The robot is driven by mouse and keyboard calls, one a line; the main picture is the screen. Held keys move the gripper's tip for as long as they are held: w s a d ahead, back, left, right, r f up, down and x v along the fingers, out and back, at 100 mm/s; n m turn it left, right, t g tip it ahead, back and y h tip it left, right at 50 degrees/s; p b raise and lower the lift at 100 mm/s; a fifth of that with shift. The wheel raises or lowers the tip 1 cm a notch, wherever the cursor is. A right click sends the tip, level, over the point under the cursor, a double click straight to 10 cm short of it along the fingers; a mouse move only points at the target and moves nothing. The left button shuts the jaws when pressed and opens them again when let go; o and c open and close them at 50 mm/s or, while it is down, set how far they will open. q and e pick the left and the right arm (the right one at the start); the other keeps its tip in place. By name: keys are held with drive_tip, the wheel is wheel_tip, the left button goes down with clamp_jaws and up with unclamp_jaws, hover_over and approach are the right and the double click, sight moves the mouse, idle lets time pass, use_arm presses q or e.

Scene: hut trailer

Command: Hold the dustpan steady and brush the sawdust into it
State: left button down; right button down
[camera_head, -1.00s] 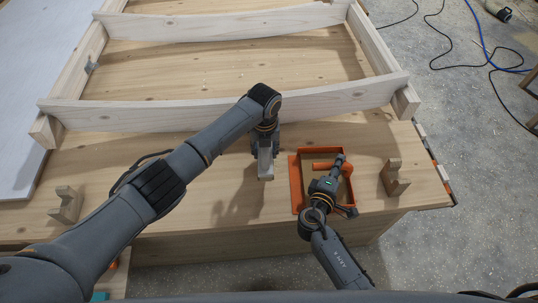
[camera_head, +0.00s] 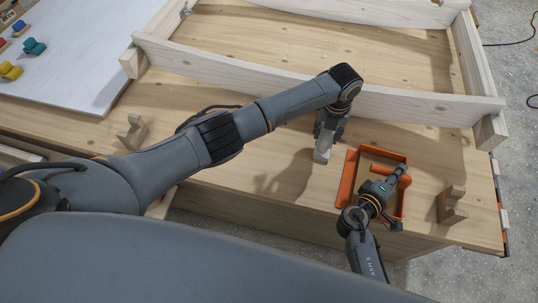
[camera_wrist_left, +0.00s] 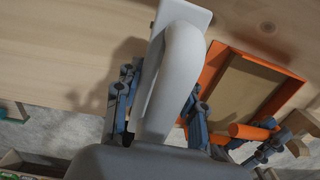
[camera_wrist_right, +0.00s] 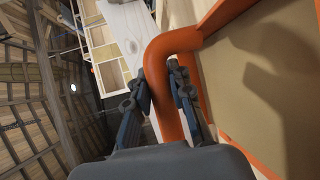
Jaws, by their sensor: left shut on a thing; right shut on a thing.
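The orange dustpan (camera_head: 347,181) with a tan inside lies on the wooden workbench near its front edge. My right gripper (camera_head: 397,178) is shut on its orange handle, which shows between the fingers in the right wrist view (camera_wrist_right: 166,95). My left gripper (camera_head: 328,132) is shut on the looped handle of a pale grey brush (camera_wrist_left: 181,60). The brush (camera_head: 322,153) is just left of the dustpan, apart from it, at the bench top. Its bristles are hidden. I cannot make out any sawdust pile.
A pale timber frame (camera_head: 260,82) lies behind both grippers. Notched wooden blocks stand right of the dustpan (camera_head: 451,206) and at the left (camera_head: 131,132). A white board (camera_head: 85,50) with small coloured pieces is at the far left. Bare bench (camera_head: 270,165) shows left of the brush.

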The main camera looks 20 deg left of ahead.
drive_tip(key=shift+f, duration=0.1)
drive_tip(key=c, duration=1.1)
unclamp_jaws()
drive_tip(key=v, duration=1.2)
drive_tip(key=shift+s, duration=0.1)
